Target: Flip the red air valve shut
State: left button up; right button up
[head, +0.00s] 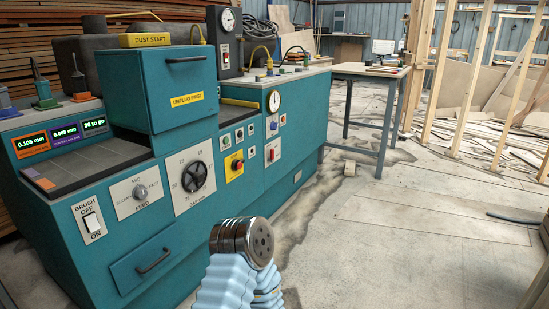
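A small red part (271,154) shows on a pale plate on the teal machine's right-hand front, below a round dial gauge (274,101) and a small blue part (273,126). It looks like the red air valve, but it is too small to tell its shape or which way its handle points. One of my arms rises from the bottom middle, with a pale blue ribbed sleeve and a round metal end. I cannot tell which arm it is. No gripper fingers show, and nothing touches the red part.
The teal machine (135,270) fills the left, with a red button on a yellow plate (234,166), a black dial (194,176) and a brush switch (92,222). A workbench (370,70) stands behind. Open floor (400,230) lies right; timber framing stands at the far right.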

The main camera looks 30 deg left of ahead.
aim_at(271, 159)
jog(key=i+j+u, duration=0.25)
jog(key=i, duration=0.6)
jog(key=i+l+u, duration=0.25)
jog(key=i, duration=0.6)
jog(key=i+u, duration=0.25)
jog(key=i, duration=0.6)
jog(key=l, duration=0.1)
